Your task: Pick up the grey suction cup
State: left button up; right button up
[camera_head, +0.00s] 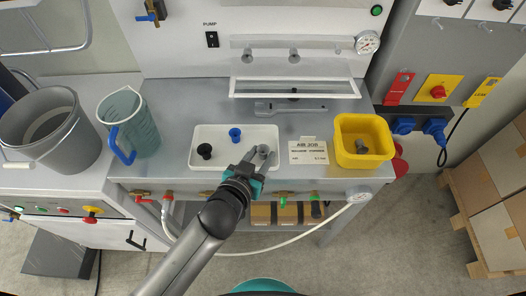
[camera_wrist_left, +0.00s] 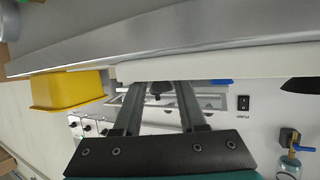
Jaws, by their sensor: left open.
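The grey suction cup (camera_head: 264,150) stands in the right part of a white tray (camera_head: 218,162) on the grey bench. My left gripper (camera_head: 260,157) is open over the right front of the tray, its fingers at the cup. In the left wrist view the dark grey cup (camera_wrist_left: 158,89) shows between the two spread fingers of the left gripper (camera_wrist_left: 159,98). I cannot tell whether a finger touches it. My right gripper is in neither view.
A black cup (camera_head: 205,151) and a blue cup (camera_head: 235,134) stand left in the tray. A yellow bin (camera_head: 362,138) with a grey piece inside is to the right, past a label card (camera_head: 308,152). A jug (camera_head: 128,122) stands left; a metal bar (camera_head: 290,107) lies behind.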

pick_arm(q)
jog(key=shift+w, duration=0.1)
grip_shut()
dwell(0.5)
